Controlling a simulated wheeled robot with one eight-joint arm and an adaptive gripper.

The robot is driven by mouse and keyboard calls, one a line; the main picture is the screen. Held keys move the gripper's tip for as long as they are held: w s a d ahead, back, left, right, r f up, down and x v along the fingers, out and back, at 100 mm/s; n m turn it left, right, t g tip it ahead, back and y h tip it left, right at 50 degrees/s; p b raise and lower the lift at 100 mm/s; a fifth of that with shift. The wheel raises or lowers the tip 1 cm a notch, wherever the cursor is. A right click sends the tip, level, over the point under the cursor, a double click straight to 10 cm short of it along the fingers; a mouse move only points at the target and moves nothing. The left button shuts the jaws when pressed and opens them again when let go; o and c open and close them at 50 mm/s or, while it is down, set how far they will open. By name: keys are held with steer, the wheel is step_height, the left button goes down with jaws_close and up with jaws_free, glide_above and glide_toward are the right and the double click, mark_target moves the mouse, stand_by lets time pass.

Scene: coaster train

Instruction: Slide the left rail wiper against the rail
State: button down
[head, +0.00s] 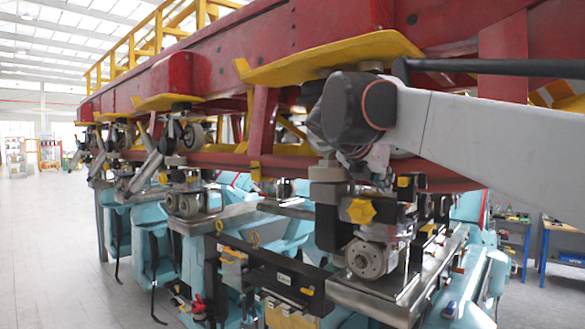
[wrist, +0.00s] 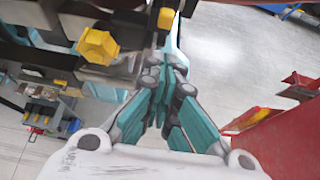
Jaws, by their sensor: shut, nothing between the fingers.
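My gripper (wrist: 168,68) shows in the wrist view with its teal-padded fingers closed together and nothing between them. In the head view my forearm comes in from the right, and the wrist hides most of the gripper. A yellow star-shaped knob (head: 361,211) sits on a dark and metal bracket below my wrist. A yellow knob also shows in the wrist view (wrist: 98,45), left of the fingers and apart from them. This bracket may be the rail wiper, but I cannot tell for sure. The red rail-like tube (head: 215,160) runs along the train, partly behind my arm.
The red train frame (head: 225,55) with yellow plates (head: 335,58) hangs close above my arm. A round metal wheel hub (head: 371,258) and a steel plate (head: 385,295) lie below. Teal stands (head: 155,238) line the underside. The floor at left (head: 45,230) is clear.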

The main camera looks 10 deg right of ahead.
mark_target(398, 183)
steer(key=w+d+f+p, duration=0.2)
steer(key=w+d, duration=0.2)
steer(key=d, duration=0.1)
steer(key=shift+w+d, duration=0.3)
steer(key=shift+d, duration=0.1)
steer(key=shift+w+d+r, duration=0.1)
steer(key=shift+w+d, duration=0.2)
steer(key=shift+d, duration=0.1)
steer(key=shift+a, duration=0.1)
